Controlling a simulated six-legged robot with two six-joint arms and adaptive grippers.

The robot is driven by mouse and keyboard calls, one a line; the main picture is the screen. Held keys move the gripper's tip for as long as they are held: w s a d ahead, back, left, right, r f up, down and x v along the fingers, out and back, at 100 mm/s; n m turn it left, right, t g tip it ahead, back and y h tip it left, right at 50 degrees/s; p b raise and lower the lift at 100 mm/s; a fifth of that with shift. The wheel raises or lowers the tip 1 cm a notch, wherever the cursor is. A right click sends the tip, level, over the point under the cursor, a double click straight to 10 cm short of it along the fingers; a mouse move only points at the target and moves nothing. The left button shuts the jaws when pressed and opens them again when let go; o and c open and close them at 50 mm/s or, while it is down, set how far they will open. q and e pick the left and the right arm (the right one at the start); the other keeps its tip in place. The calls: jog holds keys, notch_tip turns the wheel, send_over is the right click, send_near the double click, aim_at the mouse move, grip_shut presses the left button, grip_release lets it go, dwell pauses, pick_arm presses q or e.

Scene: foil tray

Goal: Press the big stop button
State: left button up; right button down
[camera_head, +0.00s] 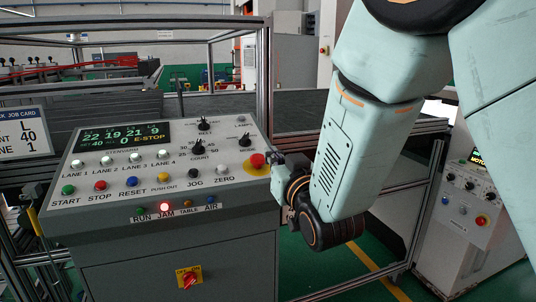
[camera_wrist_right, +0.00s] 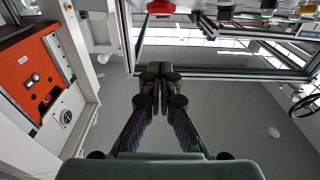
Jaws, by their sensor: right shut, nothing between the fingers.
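The big red stop button (camera_head: 257,160) sits at the right edge of the sloped grey control panel (camera_head: 110,206). In the right wrist view a red round part, probably this button (camera_wrist_right: 161,6), shows at the top edge, cut off by the frame. My right gripper (camera_head: 274,163) is just right of the button, very close to it; I cannot tell whether it touches. In the wrist view its fingers (camera_wrist_right: 157,73) are together with nothing between them. My left gripper is not in view.
The panel carries several small buttons, black knobs and a display (camera_head: 121,136) reading E-STOP; a red JAM lamp (camera_head: 164,206) glows. A red-yellow switch (camera_head: 189,277) is on the front below. Another control cabinet (camera_head: 470,205) stands right. A metal frame post (camera_head: 264,85) rises behind the panel.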

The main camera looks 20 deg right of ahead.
jog(key=s+d+f+g+b, duration=0.1)
jog(key=s+f+g+b, duration=0.3)
jog(key=f, duration=0.8)
jog(key=s+d+f+g+b, duration=0.1)
jog(key=s+f+g, duration=0.2)
jog(key=s+f, duration=0.55)
jog(key=s+d+f+g+b, duration=0.1)
jog(key=s+f+g+b, duration=0.15)
jog(key=f, duration=1.15)
jog(key=s+f+g+b, duration=0.9)
jog(key=s+f+b, duration=0.1)
jog(key=s+f, duration=1.6)
notch_tip(320, 180, down, 2)
jog(key=shift+s+d+f+m+h+b, duration=0.1)
jog(key=shift+s+d+m+h+b, duration=0.05)
jog(key=shift+d+m+h+b, duration=0.2)
jog(key=shift+a, duration=0.1)
